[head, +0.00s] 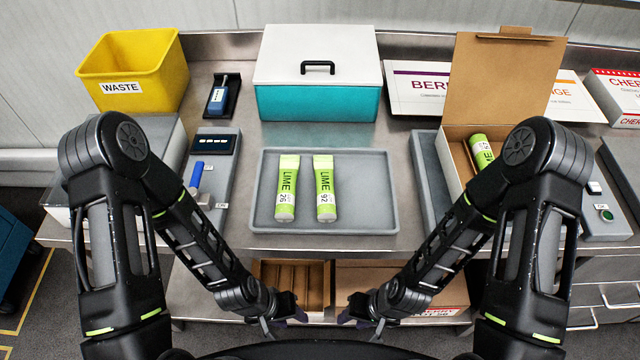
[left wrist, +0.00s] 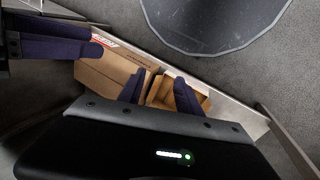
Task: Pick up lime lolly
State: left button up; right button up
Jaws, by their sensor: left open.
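Two lime lollies in green wrappers marked LIME lie side by side on the grey tray (head: 380,215): a left one (head: 287,187) and a right one (head: 325,187). Another green-wrapped lolly (head: 480,147) lies in the open cardboard box (head: 500,90) at the right, partly hidden by my right arm. My left gripper (head: 283,321) hangs low in front of the table, away from the lollies. Its purple fingers stand apart and empty in the left wrist view (left wrist: 159,92). My right gripper (head: 362,320) is also low in front; its opening is unclear.
A yellow waste bin (head: 130,75) and a teal cool box (head: 317,90) stand at the back. Cartons (head: 400,275) sit on the shelf below the table edge, near my grippers. The tray's right part is bare.

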aim_at(323, 164)
jog(key=k+z, duration=0.15)
jog(key=z, duration=0.2)
jog(key=k+z, duration=0.1)
jog(key=z, duration=0.2)
jog(key=k+z, duration=0.15)
jog(key=z, duration=0.2)
